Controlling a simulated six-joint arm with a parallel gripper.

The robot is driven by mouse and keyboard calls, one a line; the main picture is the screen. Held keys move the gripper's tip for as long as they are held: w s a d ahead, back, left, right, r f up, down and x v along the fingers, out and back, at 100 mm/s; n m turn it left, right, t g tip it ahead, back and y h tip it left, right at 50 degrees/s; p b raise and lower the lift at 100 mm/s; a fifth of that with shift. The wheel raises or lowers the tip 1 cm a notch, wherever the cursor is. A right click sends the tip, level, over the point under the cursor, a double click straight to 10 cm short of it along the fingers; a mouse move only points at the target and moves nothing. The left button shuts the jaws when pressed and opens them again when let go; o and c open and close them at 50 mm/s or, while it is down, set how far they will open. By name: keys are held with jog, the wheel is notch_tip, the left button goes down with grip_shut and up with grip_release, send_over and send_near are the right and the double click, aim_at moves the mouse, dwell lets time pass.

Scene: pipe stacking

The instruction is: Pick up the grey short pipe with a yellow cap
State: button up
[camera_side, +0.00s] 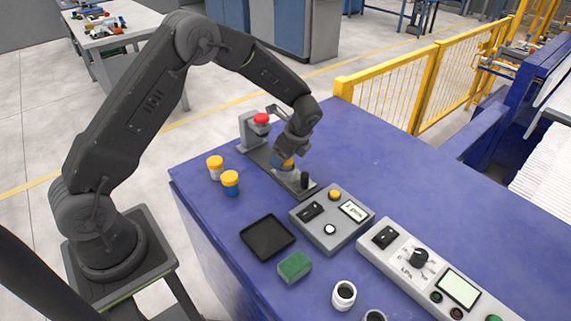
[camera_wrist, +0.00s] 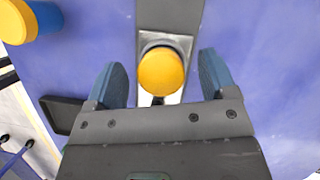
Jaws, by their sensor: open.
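A yellow-capped piece (camera_wrist: 161,71) sits upright in the grey fixture (camera_wrist: 172,12), between my gripper's fingers in the wrist view; its body is hidden under the cap, so I cannot tell its colour. In the side view its yellow cap (camera_side: 288,163) shows partly behind my gripper. My gripper (camera_wrist: 158,82) is open, pointing down, with one blue finger on each side of the cap and a gap to both. On the table to the left stand a whitish short pipe with a yellow cap (camera_side: 215,168) and a blue pipe with a yellow cap (camera_side: 231,184).
The fixture has a red-topped part (camera_side: 261,119) at its back end and a dark post (camera_side: 304,180) at its front. A grey button box (camera_side: 330,229), black tray (camera_side: 267,237), green sponge (camera_side: 295,266) and white ring-like pipe (camera_side: 343,296) lie nearer.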

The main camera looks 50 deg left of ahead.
jog(key=c, duration=1)
jog(key=shift+r, duration=0.1)
